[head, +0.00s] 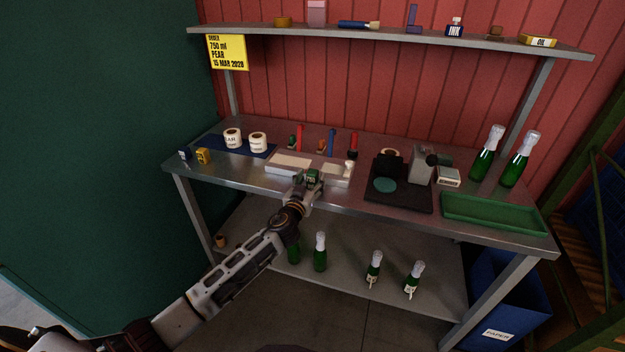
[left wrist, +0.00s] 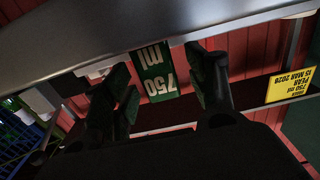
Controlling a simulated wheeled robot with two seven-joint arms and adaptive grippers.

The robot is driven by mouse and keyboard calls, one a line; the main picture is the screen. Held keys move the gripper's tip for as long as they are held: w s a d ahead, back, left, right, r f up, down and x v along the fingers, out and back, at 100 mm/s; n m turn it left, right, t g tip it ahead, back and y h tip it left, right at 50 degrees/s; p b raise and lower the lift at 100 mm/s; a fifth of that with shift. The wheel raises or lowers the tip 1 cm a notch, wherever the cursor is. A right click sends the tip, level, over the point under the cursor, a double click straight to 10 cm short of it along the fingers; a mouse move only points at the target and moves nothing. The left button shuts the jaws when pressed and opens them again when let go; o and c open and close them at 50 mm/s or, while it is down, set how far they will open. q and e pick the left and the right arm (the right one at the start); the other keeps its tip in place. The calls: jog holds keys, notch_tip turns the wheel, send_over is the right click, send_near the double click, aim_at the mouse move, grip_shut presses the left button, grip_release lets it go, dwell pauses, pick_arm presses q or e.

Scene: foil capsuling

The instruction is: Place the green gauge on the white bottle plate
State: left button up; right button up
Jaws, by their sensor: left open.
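The green gauge (head: 312,178), marked 750 ml, is at the front of the pale bottle-plate fixture (head: 341,176) on the bench. My left gripper (head: 306,186) reaches it from the front. In the left wrist view, which is upside down, the gauge (left wrist: 154,72) is between the two fingers of my left gripper (left wrist: 165,90). The fingers are open, with a gap at least on the right-hand side. The gauge's lower end meets or passes behind a grey edge, so I cannot tell what it rests on. My right gripper is not in view.
A black mat (head: 400,203) with a grey device stands to the right, beside a green tray (head: 490,212). Two bottles (head: 483,165) stand behind the tray. Label rolls (head: 257,142) are on a blue mat to the left. Several bottles stand on the lower shelf.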

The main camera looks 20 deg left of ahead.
pick_arm(q)
jog(key=shift+w, duration=1)
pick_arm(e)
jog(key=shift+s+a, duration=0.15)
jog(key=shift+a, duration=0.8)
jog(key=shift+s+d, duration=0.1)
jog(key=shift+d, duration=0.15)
pick_arm(q)
jog(key=c, duration=1.2)
